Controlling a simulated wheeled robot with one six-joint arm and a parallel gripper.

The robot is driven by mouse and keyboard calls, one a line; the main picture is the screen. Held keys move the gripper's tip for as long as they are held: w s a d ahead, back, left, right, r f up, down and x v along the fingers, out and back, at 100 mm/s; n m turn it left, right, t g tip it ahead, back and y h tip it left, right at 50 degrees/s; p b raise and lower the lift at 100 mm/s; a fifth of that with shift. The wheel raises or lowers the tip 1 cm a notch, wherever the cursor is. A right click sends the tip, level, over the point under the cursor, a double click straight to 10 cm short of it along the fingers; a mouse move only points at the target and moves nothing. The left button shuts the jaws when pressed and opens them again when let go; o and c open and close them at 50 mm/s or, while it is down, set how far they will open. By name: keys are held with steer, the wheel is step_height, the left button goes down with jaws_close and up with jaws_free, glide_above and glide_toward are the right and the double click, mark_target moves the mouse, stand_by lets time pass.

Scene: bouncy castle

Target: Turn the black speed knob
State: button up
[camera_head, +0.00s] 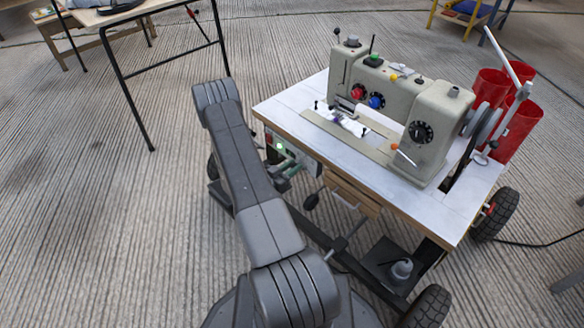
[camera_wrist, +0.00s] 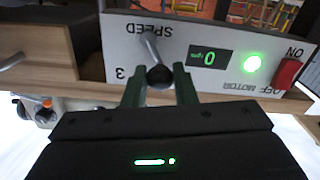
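The black speed knob (camera_wrist: 159,76) shows in the wrist view on a pale control panel (camera_wrist: 120,50), under the upside-down word SPEED. A grey metal lever or pointer (camera_wrist: 150,47) sticks out from it. My gripper (camera_wrist: 159,72) is open, with one green finger on each side of the knob. Small gaps seem to show between fingers and knob; I cannot tell if either touches. In the head view my gripper (camera_head: 286,170) is at the front of the sewing machine table (camera_head: 300,92), and the knob is hidden there.
Beside the knob are a display (camera_wrist: 209,58) reading 0, a lit green lamp (camera_wrist: 253,62) and a red motor switch (camera_wrist: 287,73). The sewing machine (camera_head: 385,95) stands on the table, with red bins (camera_head: 515,130) behind.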

steer(key=shift+m+b, duration=0.3)
steer(key=shift+s+d+m+b, duration=0.2)
steer(key=shift+d+m+b, duration=0.05)
steer(key=shift+m+b, duration=0.5)
steer(key=shift+s+d+r+m+b, duration=0.1)
steer(key=shift+s+d+m+b, duration=0.1)
steer(key=shift+m+b, duration=0.6)
steer(key=shift+s+d+r+m+b, duration=0.15)
steer(key=shift+m+b, duration=0.2)
steer(key=shift+m, duration=0.7)
steer(key=shift+f, duration=0.1)
steer(key=o, duration=1)
steer(key=shift+a, duration=0.1)
steer(key=p+v, duration=0.3)
steer(key=v, duration=1)
steer(key=shift+s+a+p, duration=0.2)
steer(key=shift+s+p, duration=0.1)
